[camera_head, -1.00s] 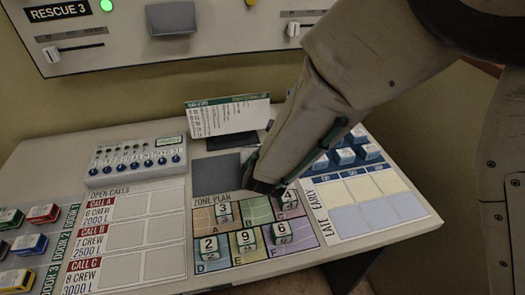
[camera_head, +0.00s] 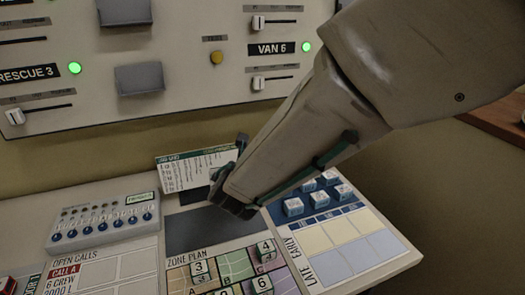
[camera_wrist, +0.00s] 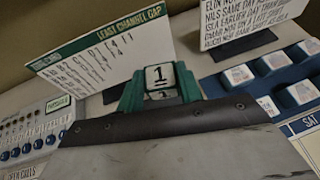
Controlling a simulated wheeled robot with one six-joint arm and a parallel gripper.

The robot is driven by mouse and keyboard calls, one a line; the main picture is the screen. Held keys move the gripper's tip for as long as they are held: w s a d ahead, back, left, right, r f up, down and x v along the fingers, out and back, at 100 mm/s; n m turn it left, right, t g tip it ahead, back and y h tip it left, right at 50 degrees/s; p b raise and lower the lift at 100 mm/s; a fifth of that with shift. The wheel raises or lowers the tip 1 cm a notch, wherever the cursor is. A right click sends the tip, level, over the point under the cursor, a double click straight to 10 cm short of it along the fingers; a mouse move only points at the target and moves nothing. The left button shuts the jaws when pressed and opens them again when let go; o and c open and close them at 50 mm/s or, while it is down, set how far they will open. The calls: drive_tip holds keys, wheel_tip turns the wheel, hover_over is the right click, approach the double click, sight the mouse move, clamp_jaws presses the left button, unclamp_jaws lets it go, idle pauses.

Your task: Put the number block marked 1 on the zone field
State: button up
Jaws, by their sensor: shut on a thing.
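The number block marked 1 (camera_wrist: 160,76) is white with a black numeral and sits between the green fingers of my gripper (camera_wrist: 160,90) in the wrist view. In the head view my gripper (camera_head: 228,178) is beyond the zone plan, over the dark pad by the upright card. The zone plan (camera_head: 236,262) has coloured fields. Blocks marked 3 (camera_head: 200,269) and 4 (camera_head: 265,249) stand on it, with another (camera_head: 262,284) at the picture's lower edge. The green field between 3 and 4 looks bare. The plan's near part is cut off.
An upright card (camera_head: 190,172) stands close to my gripper. A grey button box (camera_head: 103,219) is at left. Blue-tray blocks (camera_head: 293,206) and the shift chart (camera_head: 340,228) are at right. A wall panel with sliders (camera_head: 140,78) rises behind.

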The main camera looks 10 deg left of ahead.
drive_tip(key=shift+r, duration=0.15)
drive_tip(key=shift+d, duration=0.15)
drive_tip(key=w+d+f+m+h, duration=0.15)
drive_tip(key=w+d, duration=0.35)
drive_tip(key=d, duration=0.5)
drive_tip(key=w+d+f+m+h, duration=0.1)
drive_tip(key=w+d+m+h, duration=0.1)
drive_tip(key=w+d, duration=0.55)
drive_tip(key=w+d+m+h, duration=0.1)
drive_tip(key=d+m+h, duration=0.1)
drive_tip(key=d, duration=1.1)
drive_tip(key=w+d+f+m+h, duration=0.1)
drive_tip(key=d+m+h, duration=0.1)
drive_tip(key=d, duration=1.1)
drive_tip(key=shift+w+d, duration=0.25)
drive_tip(key=shift+d, duration=0.1)
drive_tip(key=shift+a+f, duration=0.1)
